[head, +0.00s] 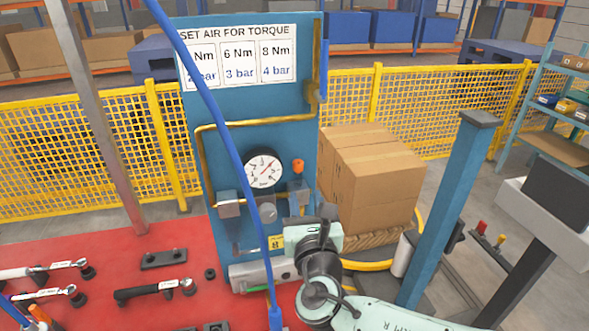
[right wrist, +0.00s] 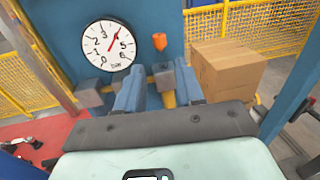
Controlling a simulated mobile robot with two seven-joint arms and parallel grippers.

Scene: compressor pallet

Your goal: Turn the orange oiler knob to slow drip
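The orange oiler knob (head: 298,165) sits on the blue panel, to the right of the pressure gauge, above a small grey-blue block on the brass pipe. It also shows in the right wrist view (right wrist: 160,41), above the gap between the fingers. My right gripper (head: 306,212) is below the knob, in front of the panel's lower part. In the right wrist view its two blue-grey fingers (right wrist: 158,84) stand apart with nothing held between them. The knob is clear of the fingers. The knob's setting is too small to read. My left gripper is not in view.
The round gauge (head: 263,168) is left of the knob. A blue hose (head: 217,115) hangs in front of the panel. Cardboard boxes (head: 376,185) stand behind at right, and a blue post (head: 447,210) rises further right. Wrenches (head: 155,290) lie on the red surface.

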